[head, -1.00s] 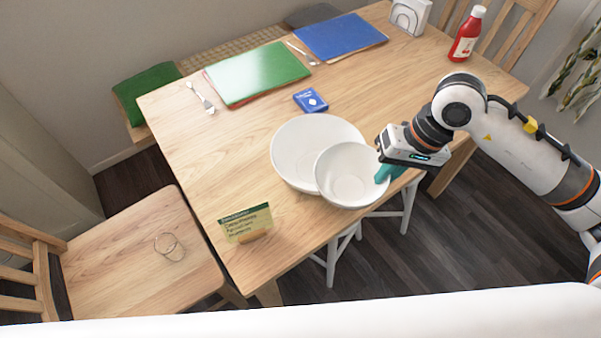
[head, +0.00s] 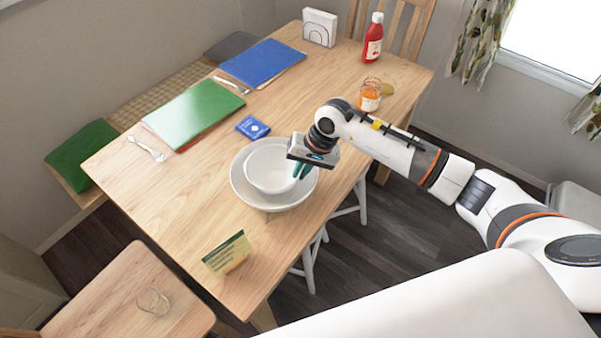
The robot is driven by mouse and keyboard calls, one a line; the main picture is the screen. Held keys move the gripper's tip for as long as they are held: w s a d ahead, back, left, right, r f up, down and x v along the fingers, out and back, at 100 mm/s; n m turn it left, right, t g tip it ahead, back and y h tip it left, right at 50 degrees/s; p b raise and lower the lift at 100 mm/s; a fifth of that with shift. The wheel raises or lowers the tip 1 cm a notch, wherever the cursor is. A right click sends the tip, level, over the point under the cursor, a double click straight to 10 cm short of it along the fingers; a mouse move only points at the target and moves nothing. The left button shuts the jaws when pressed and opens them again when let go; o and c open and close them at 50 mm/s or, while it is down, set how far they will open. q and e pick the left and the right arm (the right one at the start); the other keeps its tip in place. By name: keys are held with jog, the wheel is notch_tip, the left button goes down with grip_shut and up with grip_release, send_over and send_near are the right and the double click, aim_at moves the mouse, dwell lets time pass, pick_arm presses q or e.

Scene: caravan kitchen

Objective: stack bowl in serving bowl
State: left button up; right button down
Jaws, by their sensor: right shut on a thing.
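The white serving bowl (head: 262,202) stands on the wooden table near its front right edge. The smaller white bowl (head: 268,167) is within the serving bowl's outline, upright or nearly so, towards its upper side. I cannot tell whether it rests on the serving bowl's bottom or hangs just above it. My right gripper (head: 301,170) comes from the right, with teal fingers shut on the right rim of the smaller bowl. The gripper hides part of the serving bowl's right rim. My left gripper is out of view.
A blue card box (head: 252,127) lies behind the bowls, and a small card stand (head: 228,254) stands in front. A jar (head: 369,95) and a red bottle (head: 373,40) stand at the back right. Green (head: 195,113) and blue (head: 262,63) folders lie farther back. The table left of the bowls is clear.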

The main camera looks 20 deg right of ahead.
notch_tip(320, 180, down, 2)
jog(key=shift+f, duration=0.1)
jog(key=shift+f+b, duration=0.3)
jog(key=shift+b, duration=0.15)
jog(key=c, duration=1.8)
grip_release()
